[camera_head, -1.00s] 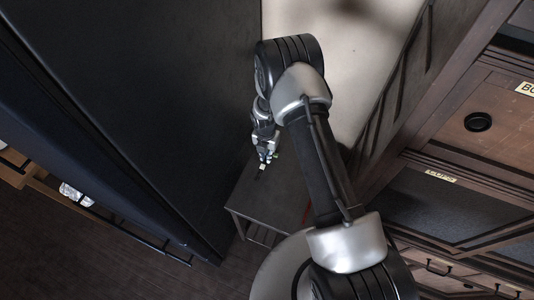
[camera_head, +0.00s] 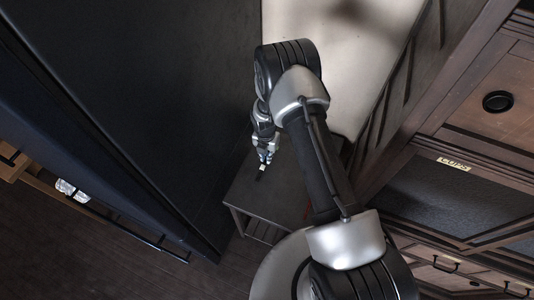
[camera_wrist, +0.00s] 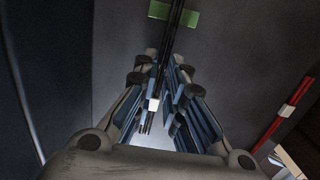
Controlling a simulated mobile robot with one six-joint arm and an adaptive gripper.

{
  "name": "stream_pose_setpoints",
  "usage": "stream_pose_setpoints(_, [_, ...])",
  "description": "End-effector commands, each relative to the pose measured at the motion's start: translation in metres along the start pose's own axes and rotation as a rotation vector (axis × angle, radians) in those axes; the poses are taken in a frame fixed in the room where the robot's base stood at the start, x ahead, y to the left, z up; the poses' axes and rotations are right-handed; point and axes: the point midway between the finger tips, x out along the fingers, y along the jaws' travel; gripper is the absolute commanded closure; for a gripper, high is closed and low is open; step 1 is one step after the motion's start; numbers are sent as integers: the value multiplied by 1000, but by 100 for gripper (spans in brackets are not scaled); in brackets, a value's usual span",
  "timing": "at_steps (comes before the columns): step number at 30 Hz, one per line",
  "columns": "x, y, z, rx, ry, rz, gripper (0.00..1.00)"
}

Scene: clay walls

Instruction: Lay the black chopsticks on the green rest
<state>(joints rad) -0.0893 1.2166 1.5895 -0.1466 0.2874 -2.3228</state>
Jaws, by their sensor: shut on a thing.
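The black chopsticks (camera_wrist: 163,66) run lengthwise between the fingers of my gripper (camera_wrist: 165,60) in the wrist view, with a white band (camera_wrist: 153,104) around them. My gripper is shut on them. Their far part crosses over the green rest (camera_wrist: 158,10) at the top of that view; I cannot tell whether they touch it. In the head view, my gripper (camera_head: 265,156) is low over a small dark table (camera_head: 285,190), and the white band (camera_head: 262,167) shows just below it. The green rest cannot be made out in the head view.
Red chopsticks (camera_wrist: 272,130) with a white band lie to the right in the wrist view. A tall dark panel (camera_head: 130,100) stands close on the table's left. Wooden cabinets (camera_head: 470,150) stand to the right. Bare tabletop shows around my gripper.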

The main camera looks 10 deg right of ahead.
Motion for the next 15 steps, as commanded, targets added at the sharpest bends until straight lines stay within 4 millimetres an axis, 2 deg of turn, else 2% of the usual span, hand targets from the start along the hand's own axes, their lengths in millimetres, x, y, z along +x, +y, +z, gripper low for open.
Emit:
stream_pose_setpoints(11, [3, 0, 0, 0, -1, 0, 100])
stream_pose_setpoints(12, [3, 0, 0, 0, -1, 0, 86])
stream_pose_setpoints(15, [3, 0, 0, 0, 0, 0, 80])
